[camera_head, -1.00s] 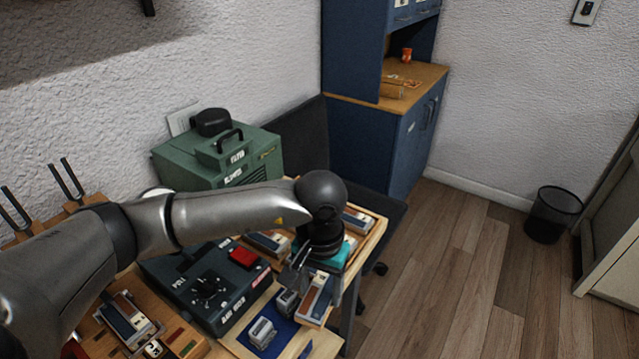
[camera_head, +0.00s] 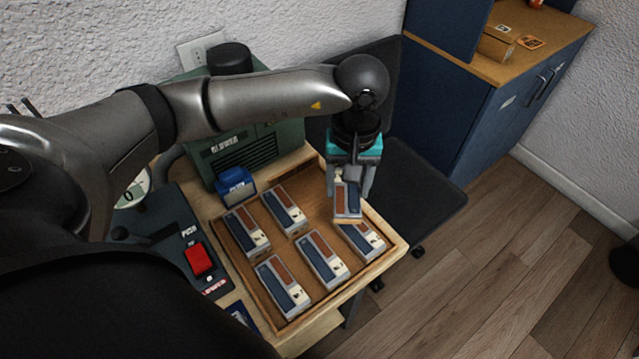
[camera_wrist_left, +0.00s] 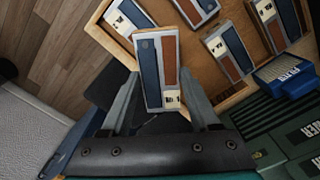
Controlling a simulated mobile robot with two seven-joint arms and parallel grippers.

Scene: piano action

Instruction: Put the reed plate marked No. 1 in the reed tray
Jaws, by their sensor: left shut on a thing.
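My left gripper (camera_head: 352,180) is shut on a reed plate (camera_head: 347,199) with a blue strip, a brown strip and a cream label end. The same plate (camera_wrist_left: 158,70) shows between the fingers in the left wrist view; its number is too small to read. It is held above the far right part of the wooden reed tray (camera_head: 392,254). Several similar reed plates lie in the tray, one (camera_head: 362,241) just below and in front of the held plate. My right gripper is not in view.
A green blower box (camera_head: 255,150) stands behind the tray, with a small blue box (camera_head: 235,184) at the tray's back left corner. A dark unit with a red switch (camera_head: 198,261) is to the left. A dark chair (camera_head: 425,195) is beyond the table's right edge.

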